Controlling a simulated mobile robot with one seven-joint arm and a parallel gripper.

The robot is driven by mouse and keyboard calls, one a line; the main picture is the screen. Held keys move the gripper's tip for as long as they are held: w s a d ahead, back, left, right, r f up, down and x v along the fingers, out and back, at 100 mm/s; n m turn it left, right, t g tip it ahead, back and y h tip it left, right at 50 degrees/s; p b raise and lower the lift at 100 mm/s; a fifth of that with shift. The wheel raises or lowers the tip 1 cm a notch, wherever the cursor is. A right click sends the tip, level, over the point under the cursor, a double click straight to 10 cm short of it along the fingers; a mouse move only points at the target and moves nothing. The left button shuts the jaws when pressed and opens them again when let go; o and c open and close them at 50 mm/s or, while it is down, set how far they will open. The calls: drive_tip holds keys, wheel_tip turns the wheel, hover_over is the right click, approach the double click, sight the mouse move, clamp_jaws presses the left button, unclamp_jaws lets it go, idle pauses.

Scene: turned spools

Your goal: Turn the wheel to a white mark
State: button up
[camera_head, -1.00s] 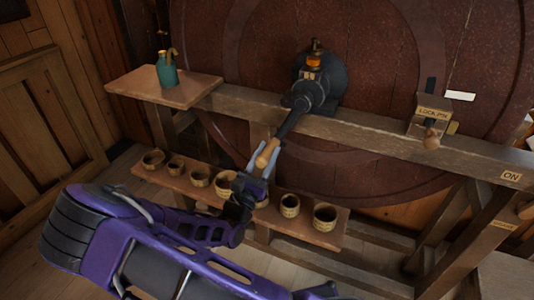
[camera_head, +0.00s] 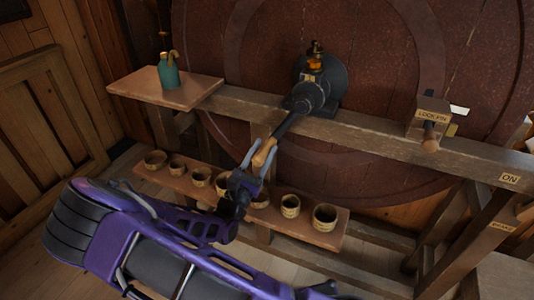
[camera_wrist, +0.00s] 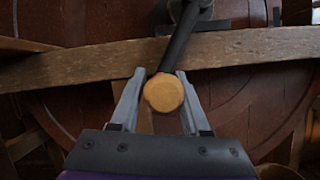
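The wheel (camera_head: 400,70) is a huge dark red disc behind a timber frame. A white mark (camera_head: 459,111) on its right side shows just right of the LOCK PIN block (camera_head: 433,107), partly hidden behind it. A lock pin with a wooden knob (camera_head: 430,144) sticks out of the block. A black crank (camera_head: 290,122) on the gearbox ends in a wooden handle (camera_head: 265,152). My gripper (camera_head: 262,153) is shut on this handle; in the wrist view, its fingers (camera_wrist: 162,82) lie on both sides of the handle's round end (camera_wrist: 163,93).
A timber beam (camera_head: 370,138) crosses in front of the wheel. A shelf (camera_head: 190,88) at left holds a green bottle (camera_head: 168,72). A lower plank (camera_head: 330,238) below my gripper carries several woven cups (camera_head: 325,217). An ON plate (camera_head: 509,178) is at right.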

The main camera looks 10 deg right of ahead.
drive_tip(key=shift+o, duration=1.5)
drive_tip(key=shift+s+f, duration=0.1)
drive_tip(key=v, duration=1.7)
drive_tip(key=shift+a, duration=0.15)
